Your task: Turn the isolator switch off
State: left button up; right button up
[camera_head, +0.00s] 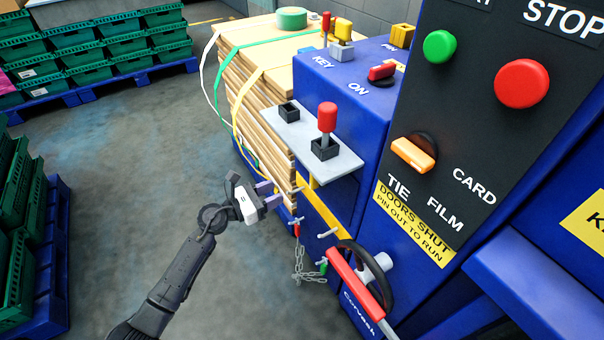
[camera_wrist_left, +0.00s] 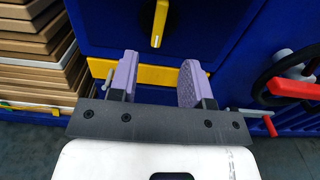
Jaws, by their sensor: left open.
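A black round dial with a yellow handle (camera_wrist_left: 158,24) sits on a blue machine face at the top of the left wrist view. It looks like a rotary isolator switch, but no label shows. My left gripper (camera_head: 272,193) is beside the cardboard stack, near the machine's front. Its two purple fingers (camera_wrist_left: 160,76) are apart and empty, below the dial and not touching it. My right gripper is not in view.
A grey shelf (camera_head: 283,129) with a red-knobbed lever (camera_head: 327,117) overhangs the front. A yellow strip (camera_wrist_left: 162,76) runs below the dial. A cardboard stack (camera_head: 262,100) stands left. A red-handled wheel (camera_head: 358,283) and a chain (camera_head: 301,265) are lower right.

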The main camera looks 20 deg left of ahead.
pick_arm(q)
jog(key=b, duration=0.4)
send_over(311, 189)
jog(key=shift+w+a, duration=0.15)
grip_shut()
dwell(0.3)
